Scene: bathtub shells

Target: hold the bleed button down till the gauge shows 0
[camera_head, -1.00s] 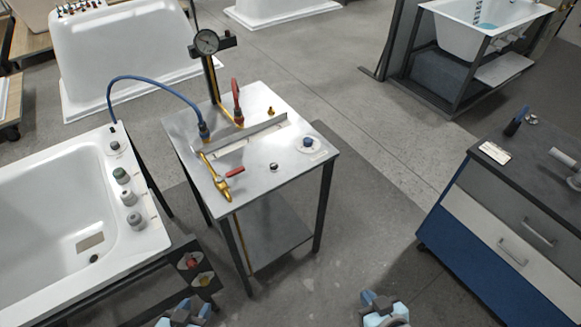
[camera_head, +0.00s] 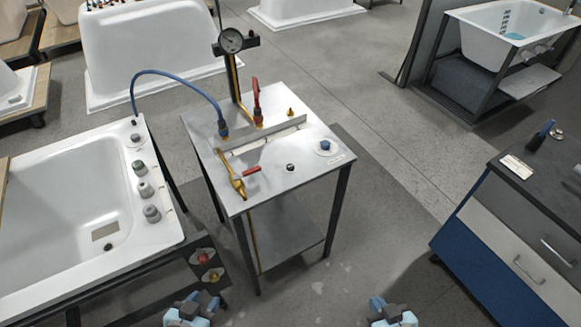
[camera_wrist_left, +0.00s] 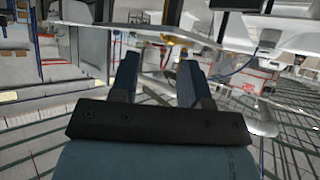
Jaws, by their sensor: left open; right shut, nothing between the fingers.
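A round dial gauge (camera_head: 230,41) stands on a dark post behind a steel-topped table (camera_head: 270,190); its reading is too small to tell. On the tabletop are a blue button on a pale round base (camera_head: 325,146) and a small black knob (camera_head: 290,167); I cannot tell which is the bleed button. My left gripper (camera_head: 192,308) is low in front of the table, apart from it. In the left wrist view its two fingers (camera_wrist_left: 155,82) are spread with nothing between them. My right gripper (camera_head: 392,312) is shut and empty at the bottom edge, right of the table.
Red-handled valves (camera_head: 251,171), brass fittings and a blue hose (camera_head: 165,72) are on the table. A white bathtub (camera_head: 60,215) with several knobs stands close at left. A drawer cabinet (camera_head: 500,240) stands at right. Floor between table and cabinet is clear.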

